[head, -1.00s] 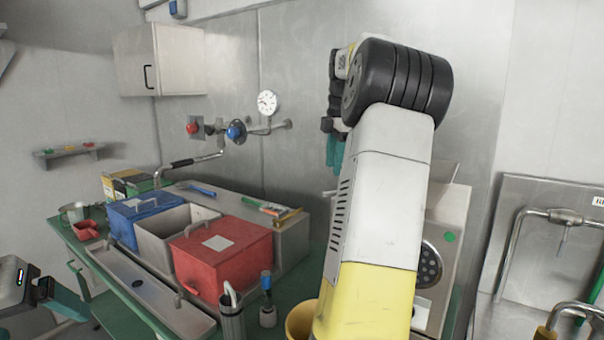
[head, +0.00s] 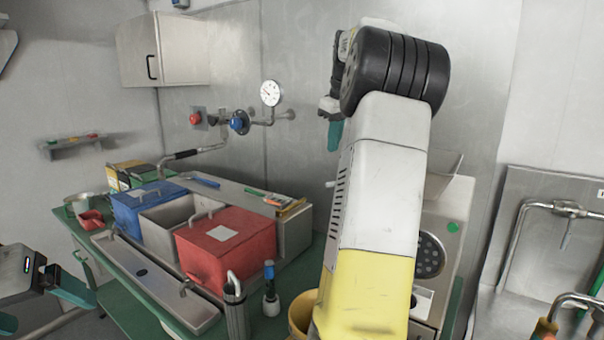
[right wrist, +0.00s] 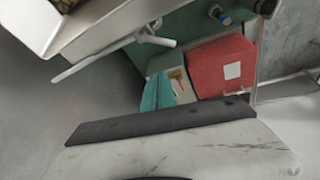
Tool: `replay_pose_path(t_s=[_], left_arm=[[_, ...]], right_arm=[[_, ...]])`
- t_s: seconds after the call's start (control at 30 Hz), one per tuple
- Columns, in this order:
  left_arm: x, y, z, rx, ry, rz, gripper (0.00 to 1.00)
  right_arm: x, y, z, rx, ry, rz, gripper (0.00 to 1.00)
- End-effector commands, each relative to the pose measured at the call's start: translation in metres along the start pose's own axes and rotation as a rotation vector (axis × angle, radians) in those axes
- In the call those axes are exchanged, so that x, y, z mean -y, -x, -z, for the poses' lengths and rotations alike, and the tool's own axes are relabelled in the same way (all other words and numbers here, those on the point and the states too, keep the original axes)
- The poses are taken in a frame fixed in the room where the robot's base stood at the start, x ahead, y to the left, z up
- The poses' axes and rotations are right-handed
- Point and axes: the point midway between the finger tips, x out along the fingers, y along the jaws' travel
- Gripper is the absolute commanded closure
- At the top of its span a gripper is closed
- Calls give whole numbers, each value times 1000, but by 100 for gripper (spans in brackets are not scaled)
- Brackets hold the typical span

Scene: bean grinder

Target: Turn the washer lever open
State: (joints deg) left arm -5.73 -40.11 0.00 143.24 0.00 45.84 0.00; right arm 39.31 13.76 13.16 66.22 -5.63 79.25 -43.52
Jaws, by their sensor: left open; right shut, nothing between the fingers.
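A bent pipe lever with a black grip (head: 181,155) is fixed low on the back wall, behind the lidded boxes. A grey lever (right wrist: 118,57) projects from a metal machine in the right wrist view. Its small end also shows beside my right forearm in the head view (head: 330,184). I cannot tell which one is the washer lever. My right gripper (head: 335,134) is raised in front of the wall, partly hidden by my arm. Its teal fingers (right wrist: 158,91) are together and empty, apart from the grey lever. My left gripper (head: 42,306) is open and empty at lower left.
Blue (head: 140,212) and red (head: 228,248) boxes stand on the green counter (head: 130,310). A red valve (head: 195,118), a blue valve (head: 239,123) and a gauge (head: 270,92) are on the wall. A steel machine (head: 452,215) stands right of my arm; a yellow cup (head: 300,312) is close in front.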

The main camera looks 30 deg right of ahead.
Motion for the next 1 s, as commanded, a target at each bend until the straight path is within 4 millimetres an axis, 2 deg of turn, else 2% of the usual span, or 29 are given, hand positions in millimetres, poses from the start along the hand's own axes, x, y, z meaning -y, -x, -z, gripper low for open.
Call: replay_pose_path(t_s=[0.1,0.2,0.37,0.47,0.57,0.93,1.0], left_arm=[[0,0,0,0,0,0,12],[0,0,0,0,0,0,12],[0,0,0,0,0,0,12],[0,0,0,0,0,0,12],[0,0,0,0,0,0,12],[0,0,0,0,0,0,12],[0,0,0,0,0,0,12]], right_arm=[[-2,2,6,-21,-210,-7,100],[-4,4,9,-33,-336,-9,100],[-4,3,12,-42,-427,-10,100],[-5,-4,12,-41,-436,-9,100],[-5,-19,11,-39,-435,-8,100],[-6,-97,14,-39,-434,-7,100],[-3,-94,4,-42,-435,-12,100]])
